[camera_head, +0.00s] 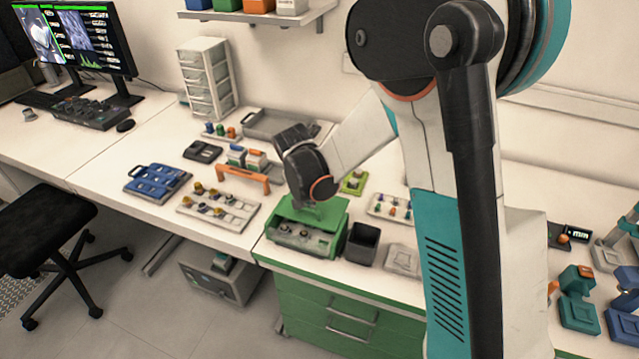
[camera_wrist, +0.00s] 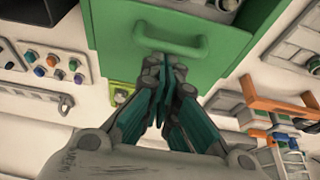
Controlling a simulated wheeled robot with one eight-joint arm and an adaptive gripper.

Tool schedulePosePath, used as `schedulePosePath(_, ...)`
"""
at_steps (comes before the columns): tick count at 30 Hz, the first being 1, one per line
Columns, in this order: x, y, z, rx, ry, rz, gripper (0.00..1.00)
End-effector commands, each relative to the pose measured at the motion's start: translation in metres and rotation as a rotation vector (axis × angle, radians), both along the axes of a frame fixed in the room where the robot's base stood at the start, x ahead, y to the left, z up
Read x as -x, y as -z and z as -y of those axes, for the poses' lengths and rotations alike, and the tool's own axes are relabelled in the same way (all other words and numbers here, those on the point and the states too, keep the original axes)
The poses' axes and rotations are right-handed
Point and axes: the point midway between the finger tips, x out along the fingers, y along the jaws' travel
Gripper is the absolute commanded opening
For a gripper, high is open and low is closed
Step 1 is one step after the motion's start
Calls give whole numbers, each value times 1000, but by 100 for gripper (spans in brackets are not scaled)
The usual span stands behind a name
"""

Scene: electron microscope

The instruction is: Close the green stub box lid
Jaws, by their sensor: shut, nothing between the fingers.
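The green stub box (camera_head: 324,250) sits near the bench's front edge, with several stubs showing inside. Its green lid (camera_head: 332,211) is open, raised at the back of the box. In the wrist view the lid (camera_wrist: 112,40) fills the upper middle, with a green handle (camera_wrist: 172,42) on its face and part of the box interior at the top edge. My gripper (camera_head: 310,207) is over the lid, from behind. Its fingers (camera_wrist: 166,68) are shut and empty, their tips close to the handle; I cannot tell whether they touch the lid.
An orange-handled rack (camera_head: 242,176) and a stub tray (camera_head: 217,208) stand left of the box. A dark open bin (camera_head: 362,243) stands close on its right, with a grey tray (camera_head: 403,260) beyond. A small-parts rack (camera_head: 390,207) is behind right.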

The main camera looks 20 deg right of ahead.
Motion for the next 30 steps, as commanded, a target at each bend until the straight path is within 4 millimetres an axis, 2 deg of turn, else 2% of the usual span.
schedulePosePath(1,12,0,-9,0,-3,0,0)
schedulePosePath(4,29,0,-21,-1,-3,1,0)
schedulePosePath(10,43,0,-31,0,1,1,0)
schedulePosePath(23,41,0,-28,-1,2,0,0)
schedulePosePath(30,17,-8,-7,-1,2,0,0)
